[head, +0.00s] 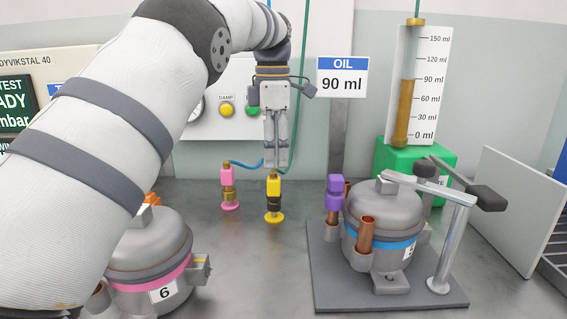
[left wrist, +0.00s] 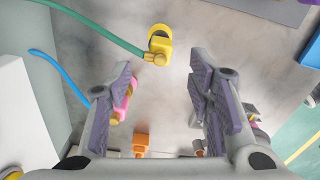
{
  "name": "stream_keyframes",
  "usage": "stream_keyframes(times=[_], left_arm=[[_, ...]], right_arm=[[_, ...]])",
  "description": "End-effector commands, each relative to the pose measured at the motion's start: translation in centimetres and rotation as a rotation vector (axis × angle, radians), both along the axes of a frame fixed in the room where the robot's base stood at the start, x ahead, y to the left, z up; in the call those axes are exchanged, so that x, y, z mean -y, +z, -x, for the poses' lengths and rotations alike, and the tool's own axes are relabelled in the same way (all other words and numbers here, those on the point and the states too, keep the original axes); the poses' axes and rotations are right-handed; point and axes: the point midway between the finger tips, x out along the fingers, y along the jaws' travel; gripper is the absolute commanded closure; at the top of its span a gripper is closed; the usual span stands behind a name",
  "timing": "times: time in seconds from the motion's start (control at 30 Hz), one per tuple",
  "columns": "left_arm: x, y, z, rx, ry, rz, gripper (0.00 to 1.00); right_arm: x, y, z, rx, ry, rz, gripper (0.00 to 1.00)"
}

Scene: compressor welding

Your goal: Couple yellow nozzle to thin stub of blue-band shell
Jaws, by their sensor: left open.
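The yellow nozzle (head: 274,188) stands upright on a round yellow foot on the bench, with a green hose at its top. In the left wrist view the yellow nozzle (left wrist: 160,45) lies ahead of the fingertips, between their lines. My left gripper (head: 276,160) is open and empty, pointing down just above and behind the nozzle; it also shows in the left wrist view (left wrist: 163,85). The blue-band shell (head: 383,225) sits on a grey plate (head: 330,290) at right. A copper stub (head: 366,234) rises at its front; a purple piece (head: 335,190) sits on its left stub. My right gripper is not seen.
A pink nozzle (head: 229,187) with a blue hose stands left of the yellow one. A pink-band shell (head: 150,260) is at front left, partly behind my arm. A clamp (head: 450,220) reaches over the blue-band shell. A green oil block (head: 430,160) stands behind.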

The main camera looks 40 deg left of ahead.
Motion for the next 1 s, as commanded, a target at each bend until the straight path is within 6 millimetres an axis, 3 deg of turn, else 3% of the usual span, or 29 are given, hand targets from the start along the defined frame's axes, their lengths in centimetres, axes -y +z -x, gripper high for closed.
stream_keyframes(times=[0.2, 0.4, 0.77, 1.0], left_arm=[[0.0, -5.2, 0.2, 0.000, 0.000, 0.001, 0.53], [0.0, -8.7, 0.1, 0.001, 0.000, 0.001, 0.53], [0.0, -9.7, 0.0, 0.001, 0.000, 0.001, 0.53], [0.0, -9.7, 0.0, 0.001, 0.000, 0.001, 1.00]], right_arm=[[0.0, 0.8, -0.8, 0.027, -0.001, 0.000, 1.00], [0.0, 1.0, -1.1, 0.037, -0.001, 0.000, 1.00], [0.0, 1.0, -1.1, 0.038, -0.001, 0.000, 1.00], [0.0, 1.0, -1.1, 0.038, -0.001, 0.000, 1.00]])
